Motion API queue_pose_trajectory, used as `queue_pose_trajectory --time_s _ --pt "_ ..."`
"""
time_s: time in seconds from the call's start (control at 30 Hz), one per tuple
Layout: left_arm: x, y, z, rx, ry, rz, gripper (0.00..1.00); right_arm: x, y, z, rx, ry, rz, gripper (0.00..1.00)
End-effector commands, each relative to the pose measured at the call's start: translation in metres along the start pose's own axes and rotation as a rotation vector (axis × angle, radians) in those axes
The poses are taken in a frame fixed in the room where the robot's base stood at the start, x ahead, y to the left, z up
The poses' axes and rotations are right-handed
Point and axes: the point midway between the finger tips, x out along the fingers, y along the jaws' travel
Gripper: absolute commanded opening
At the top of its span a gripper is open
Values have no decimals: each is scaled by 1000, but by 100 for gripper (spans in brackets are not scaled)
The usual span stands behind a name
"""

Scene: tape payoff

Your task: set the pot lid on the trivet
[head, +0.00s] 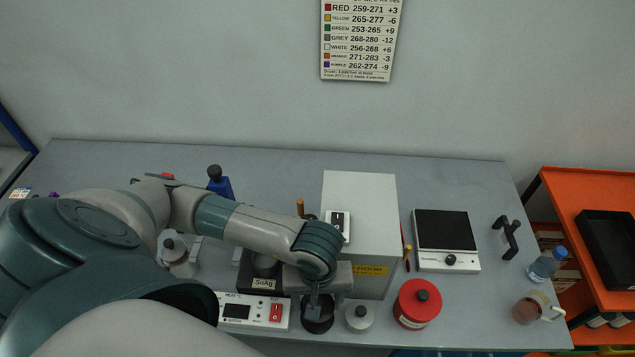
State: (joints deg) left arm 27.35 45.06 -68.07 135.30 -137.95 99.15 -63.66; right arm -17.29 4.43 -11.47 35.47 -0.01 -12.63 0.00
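My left arm reaches across the bench from the left. Its gripper (317,306) points down at a dark round object (318,325) near the bench's front edge. The wrist and gripper body cover much of that spot, so I cannot tell whether the fingers are open or touch it. I cannot tell whether this dark object is the lid, the trivet or a cup. A small pale round piece with a black knob (360,318), lid-like, stands just to its right. No trivet can be clearly made out. My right gripper is not in view.
A pot labelled SnAg (264,268) and a heat controller (253,312) are left of the gripper. A tall grey box (360,205) stands behind it. A red canister (417,304) and hotplate (446,240) are right. Bench between hotplate and glass mug (529,308) is clear.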

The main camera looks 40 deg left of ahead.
Motion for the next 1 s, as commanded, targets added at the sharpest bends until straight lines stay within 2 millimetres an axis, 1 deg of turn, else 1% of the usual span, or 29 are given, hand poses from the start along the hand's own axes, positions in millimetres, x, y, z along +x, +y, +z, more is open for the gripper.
queue_pose_trajectory --time_s 0.27,0.53,0.6,0.7,1.0 --pt "16 -1 1 -1 -2 -3 36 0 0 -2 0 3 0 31" --pt "39 -1 0 -1 -1 -3 36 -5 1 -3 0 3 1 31" --pt "50 0 0 1 0 -1 36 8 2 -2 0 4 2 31" --pt "55 0 0 1 0 -1 36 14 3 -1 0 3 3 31" --pt "60 0 0 1 0 -1 36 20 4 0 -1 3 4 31"
